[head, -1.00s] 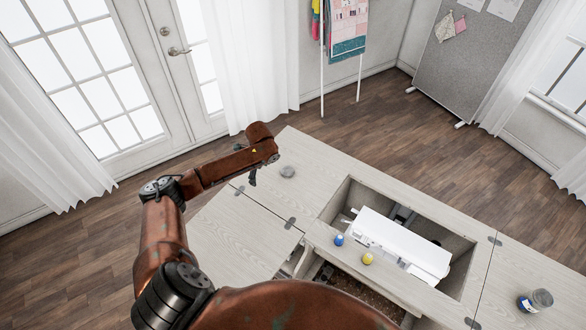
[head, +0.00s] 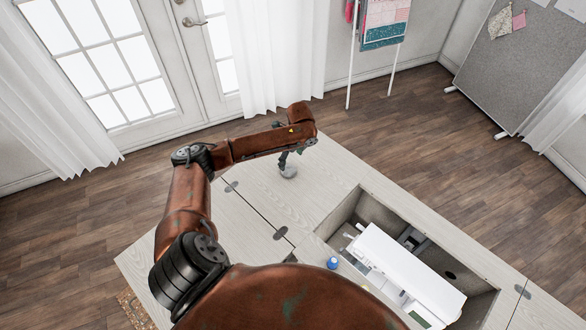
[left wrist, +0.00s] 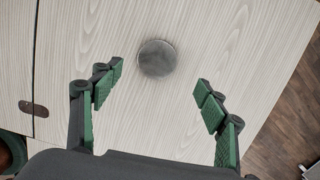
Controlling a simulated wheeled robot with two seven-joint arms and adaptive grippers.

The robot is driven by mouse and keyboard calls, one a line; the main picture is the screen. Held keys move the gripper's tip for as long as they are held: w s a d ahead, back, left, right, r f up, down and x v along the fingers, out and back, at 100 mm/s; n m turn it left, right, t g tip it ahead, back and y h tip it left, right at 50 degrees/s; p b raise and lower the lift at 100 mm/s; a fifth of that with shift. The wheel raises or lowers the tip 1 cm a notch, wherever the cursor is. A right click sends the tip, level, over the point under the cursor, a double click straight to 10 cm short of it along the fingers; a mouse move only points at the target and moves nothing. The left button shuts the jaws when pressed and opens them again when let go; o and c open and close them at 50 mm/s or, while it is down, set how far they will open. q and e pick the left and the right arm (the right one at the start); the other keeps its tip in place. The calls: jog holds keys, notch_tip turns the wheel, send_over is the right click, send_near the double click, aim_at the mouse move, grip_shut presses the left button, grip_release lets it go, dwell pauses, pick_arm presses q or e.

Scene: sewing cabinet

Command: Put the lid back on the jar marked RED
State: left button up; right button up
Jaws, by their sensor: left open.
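A round grey lid (head: 288,172) lies flat on the pale wood cabinet top near its far corner. It also shows in the left wrist view (left wrist: 157,60), ahead of and between the fingertips. My left gripper (head: 285,160) is just above the lid, pointing down. In the left wrist view my left gripper (left wrist: 160,74) is open, with its green-padded fingers spread on either side and nothing held. No jar shows now, and no RED marking can be read. My right gripper is not in view.
The cabinet top (head: 262,190) around the lid is clear. An open well (head: 350,212) holds a white sewing machine (head: 400,275). A small blue item (head: 333,263) sits on the well's near edge. My arm hides much of the near side.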

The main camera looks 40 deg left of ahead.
aim_at(289, 170)
pick_arm(q)
jog(key=shift+d+r, duration=0.1)
jog(key=shift+d, duration=0.05)
jog(key=shift+f, duration=0.95)
jog(key=shift+a+f, duration=0.2)
jog(key=shift+f, duration=0.2)
jog(key=shift+s+a+f+b, duration=0.1)
jog(key=shift+a+f+b, duration=0.15)
jog(key=shift+f, duration=1.05)
jog(key=shift+s+a+f+b, duration=0.1)
jog(key=shift+f+b, duration=0.1)
jog(key=shift+f, duration=1.1)
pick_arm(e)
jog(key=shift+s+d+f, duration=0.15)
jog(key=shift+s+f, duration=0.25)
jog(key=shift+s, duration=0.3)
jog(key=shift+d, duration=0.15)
pick_arm(q)
jog(key=shift+c, duration=0.7)
